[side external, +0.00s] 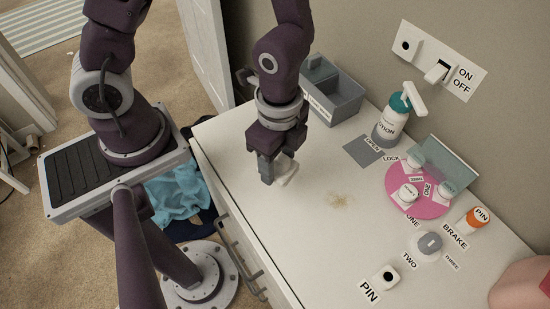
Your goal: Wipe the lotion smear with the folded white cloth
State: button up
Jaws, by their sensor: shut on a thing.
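The folded white cloth (287,174) is at my gripper (270,178), low over the white counter top. My gripper is shut on the cloth, and its fingers hide part of it. I cannot tell whether the cloth touches the counter. The lotion smear (339,200) is a faint tan patch on the counter, to the right of and a little nearer than the cloth. They are apart. A lotion bottle (386,131) with a teal collar and white pump stands upright near the wall.
A grey divided box (346,99) stands behind my gripper. The counter around the smear is clear.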

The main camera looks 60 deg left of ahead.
aim_at(354, 193)
jog(key=w+d+f+m, duration=0.2)
jog(key=w+d+m, duration=0.75)
jog(key=w, duration=0.45)
jog(key=shift+n, duration=0.35)
jog(key=shift+w+f, duration=0.15)
jog(key=shift+f, duration=1.55)
jog(key=shift+w+f, duration=0.1)
jog(key=shift+f, duration=2.35)
jog(key=shift+s+d+r, duration=0.1)
jog(key=shift+s+r, duration=0.05)
jog(key=shift+s, duration=0.7)
jog(key=shift+c, duration=0.7)
jog(key=shift+s, duration=3)
jog(key=shift+w, duration=4)
notch_tip(354, 193, up, 8)
jog(key=shift+s, duration=0.15)
